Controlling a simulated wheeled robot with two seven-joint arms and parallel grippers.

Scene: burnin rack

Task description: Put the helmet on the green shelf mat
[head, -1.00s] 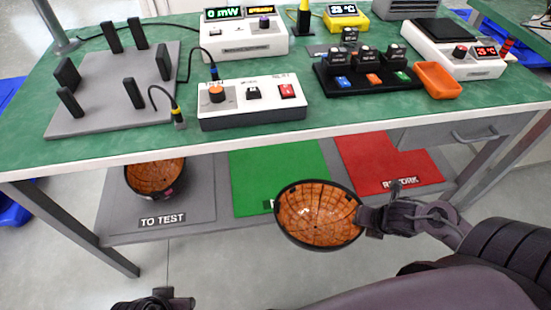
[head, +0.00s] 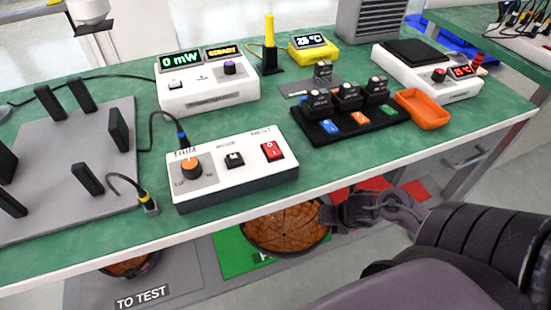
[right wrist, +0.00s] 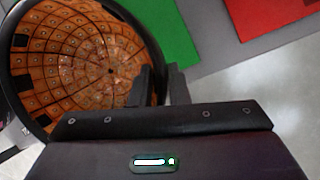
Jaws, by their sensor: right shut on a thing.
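The helmet (head: 285,230) is a bowl with an orange-brown gridded inside and a black rim, its open side facing up toward the head camera. My right gripper (head: 338,212) is shut on its right rim. The helmet fills the left of the right wrist view (right wrist: 80,60), beside the gripper fingers (right wrist: 160,85). In the head view the bench's front edge hides the helmet's far side. The green shelf mat (head: 233,256) shows on the lower shelf behind and left of the helmet, and also in the wrist view (right wrist: 165,25). I cannot tell the helmet's height above it. My left gripper is out of view.
The green bench top (head: 250,212) overhangs the shelf. A second helmet (head: 128,266) sits on the grey TO TEST mat (head: 185,275) at left. The red mat (head: 415,188) lies to the right, partly behind my right gripper. Test boxes and an orange tray (head: 424,108) stand on the bench.

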